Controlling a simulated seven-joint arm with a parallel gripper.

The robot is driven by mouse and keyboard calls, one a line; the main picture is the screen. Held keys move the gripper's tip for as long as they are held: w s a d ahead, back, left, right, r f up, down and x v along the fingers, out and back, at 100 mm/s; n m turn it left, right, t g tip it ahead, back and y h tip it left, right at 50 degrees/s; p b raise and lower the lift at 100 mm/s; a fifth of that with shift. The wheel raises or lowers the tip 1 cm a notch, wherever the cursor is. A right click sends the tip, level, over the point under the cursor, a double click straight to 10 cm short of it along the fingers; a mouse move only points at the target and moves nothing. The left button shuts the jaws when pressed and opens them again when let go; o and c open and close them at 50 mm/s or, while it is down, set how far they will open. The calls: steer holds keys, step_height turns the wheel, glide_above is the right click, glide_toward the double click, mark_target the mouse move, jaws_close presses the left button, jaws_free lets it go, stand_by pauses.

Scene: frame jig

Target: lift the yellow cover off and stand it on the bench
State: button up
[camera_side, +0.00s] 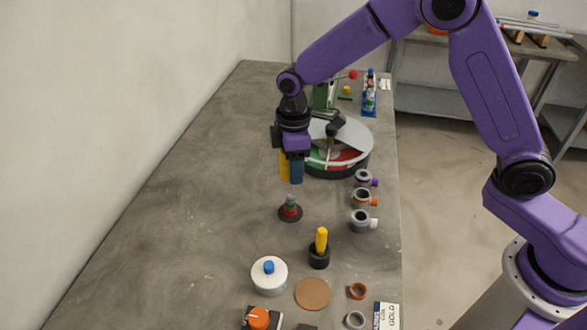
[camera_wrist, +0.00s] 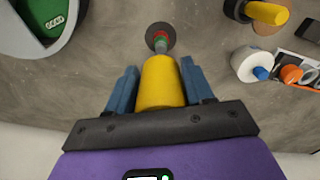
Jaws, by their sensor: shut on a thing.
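The yellow cover (camera_wrist: 160,82) is held between the blue fingers of my gripper (camera_wrist: 158,88). In the side view, part of the yellow cover (camera_side: 284,165) shows beside a blue finger of my gripper (camera_side: 292,168), which hides the rest. The cover hangs upright above the bench. A small stand with a dark round base and a red, green and grey post (camera_side: 290,207) is uncovered on the bench, nearer the side camera than the gripper. It also shows just beyond the cover in the wrist view (camera_wrist: 160,38).
A round sectioned tray (camera_side: 358,135) is right of my gripper. Grey fittings (camera_side: 361,198) line the right edge. A yellow-handled piece in a black holder (camera_side: 321,240) and a white pot (camera_side: 269,275) stand nearer the camera. The bench's left side (camera_side: 170,200) is clear.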

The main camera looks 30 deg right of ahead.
steer(key=shift+r, duration=2.5)
steer(key=shift+f, duration=0.1)
glide_above(330, 200)
step_height(330, 200, down, 12)
steer(key=shift+a+r, duration=0.1)
steer(key=shift+r, duration=0.15)
steer(key=shift+f, duration=2.55)
steer(key=shift+f, duration=0.2)
steer(key=shift+f, duration=0.3)
